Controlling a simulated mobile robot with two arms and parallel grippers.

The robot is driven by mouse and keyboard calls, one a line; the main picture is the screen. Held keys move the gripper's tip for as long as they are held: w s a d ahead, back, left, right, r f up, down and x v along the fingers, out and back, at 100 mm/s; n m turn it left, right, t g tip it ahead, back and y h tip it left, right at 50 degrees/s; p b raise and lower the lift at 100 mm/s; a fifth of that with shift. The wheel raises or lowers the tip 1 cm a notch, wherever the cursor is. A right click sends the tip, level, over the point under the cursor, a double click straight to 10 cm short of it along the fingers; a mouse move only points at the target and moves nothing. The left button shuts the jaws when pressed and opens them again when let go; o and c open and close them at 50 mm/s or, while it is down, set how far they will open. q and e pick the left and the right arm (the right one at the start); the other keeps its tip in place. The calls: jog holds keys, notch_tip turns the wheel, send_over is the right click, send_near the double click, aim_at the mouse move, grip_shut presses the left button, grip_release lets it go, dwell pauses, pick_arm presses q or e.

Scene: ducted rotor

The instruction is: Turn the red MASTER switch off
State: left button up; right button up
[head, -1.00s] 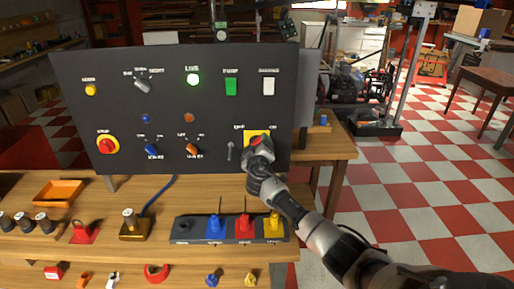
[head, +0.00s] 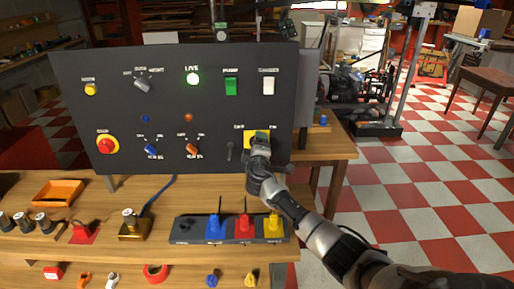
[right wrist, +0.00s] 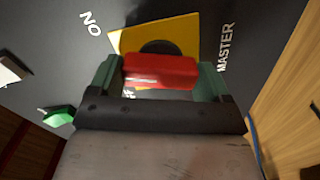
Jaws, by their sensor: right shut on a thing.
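The red MASTER switch handle (right wrist: 160,72) sits on a square yellow plate (right wrist: 185,32) with a dark round hub behind the handle. My right gripper (right wrist: 161,78) is shut on the red handle, one green finger at each end. Part of an OFF label shows below the handle, partly hidden. In the head view, the yellow plate (head: 249,139) is at the panel's lower right. My right gripper (head: 260,138) covers most of the switch there, and the handle is hidden. My left gripper is not in view.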

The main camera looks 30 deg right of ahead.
jog(key=shift+n+p, duration=1.65)
jog(key=shift+n, duration=4.55)
jog(key=shift+f, duration=0.1)
jog(key=o, duration=0.8)
jog(key=shift+o, duration=0.2)
jog(key=v, duration=1.1)
jog(key=shift+b, duration=0.35)
